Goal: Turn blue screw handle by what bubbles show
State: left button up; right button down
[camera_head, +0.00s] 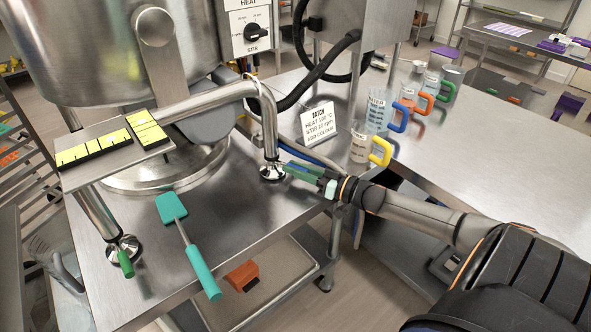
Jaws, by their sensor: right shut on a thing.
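My right gripper (308,174) reaches in from the right and is shut at the right levelling foot (272,173), at the lower end of a bent steel pipe. The part between its fingers is mostly hidden, and I cannot make out a blue handle there. Two yellow level vials, a long one (92,149) and a short one (147,128), lie on a steel plate (105,172) joined to the pipe. Their bubbles are too small to read. The left foot (122,246) carries a green handle (125,263). My left gripper is out of view.
A large steel kettle (105,45) stands behind the pipe. A teal spatula (190,245) lies at the table's front edge. A batch card (317,123) and several jugs with coloured handles, one yellow (381,152), stand at the back right. An orange object (241,276) lies on the lower shelf.

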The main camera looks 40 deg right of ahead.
jog(key=c, duration=0.8)
grip_release()
jog(key=shift+o, duration=0.2)
jog(key=p+v, duration=0.2)
jog(key=v, duration=1)
jog(key=shift+s, duration=0.25)
jog(key=shift+d, duration=0.1)
